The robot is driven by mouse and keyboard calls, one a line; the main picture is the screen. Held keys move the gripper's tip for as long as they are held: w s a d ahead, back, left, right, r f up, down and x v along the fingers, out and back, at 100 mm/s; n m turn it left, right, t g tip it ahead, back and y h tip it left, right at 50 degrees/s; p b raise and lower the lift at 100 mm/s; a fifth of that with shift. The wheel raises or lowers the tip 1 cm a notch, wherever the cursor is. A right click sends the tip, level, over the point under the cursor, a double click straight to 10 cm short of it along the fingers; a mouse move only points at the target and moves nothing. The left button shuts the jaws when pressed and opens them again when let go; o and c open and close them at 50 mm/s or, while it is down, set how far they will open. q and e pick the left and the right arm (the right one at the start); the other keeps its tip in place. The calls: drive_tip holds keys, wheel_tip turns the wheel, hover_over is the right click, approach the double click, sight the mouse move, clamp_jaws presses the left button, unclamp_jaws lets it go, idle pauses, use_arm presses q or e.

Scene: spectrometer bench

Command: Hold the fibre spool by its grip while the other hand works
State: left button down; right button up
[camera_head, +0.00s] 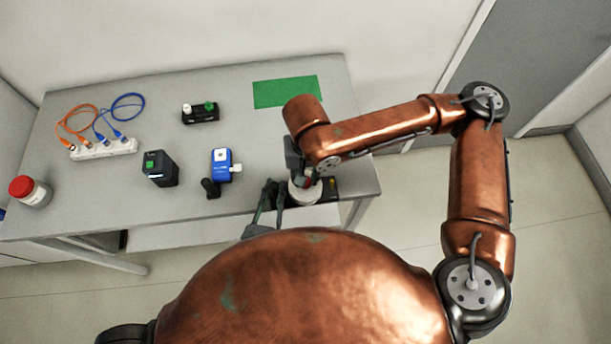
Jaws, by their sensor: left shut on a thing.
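The white round fibre spool (303,194) is at the front right edge of the bench, partly hidden by my grippers. My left gripper (274,188) reaches up from behind my copper body and is shut, with its dark fingers at the left side of the spool. The spool's grip is hard to make out between those fingers. My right gripper (302,176) comes down from the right arm over the spool's top, by a small red part. Its fingers are too small and covered to tell whether they are open.
A black block with a yellow mark (331,187) is right of the spool. The bench also holds a blue device (221,163), a black box (160,168), a black holder (201,116), a white strip with cables (105,149), a red-lidded jar (31,191) and a green mat (287,92).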

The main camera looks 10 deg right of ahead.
drive_tip(key=o, duration=0.4)
drive_tip(key=shift+r, duration=0.1)
wheel_tip(320, 180, up, 12)
drive_tip(key=shift+f, duration=0.1)
idle(0.4)
use_arm(q)
drive_tip(key=c, duration=1.7)
unclamp_jaws()
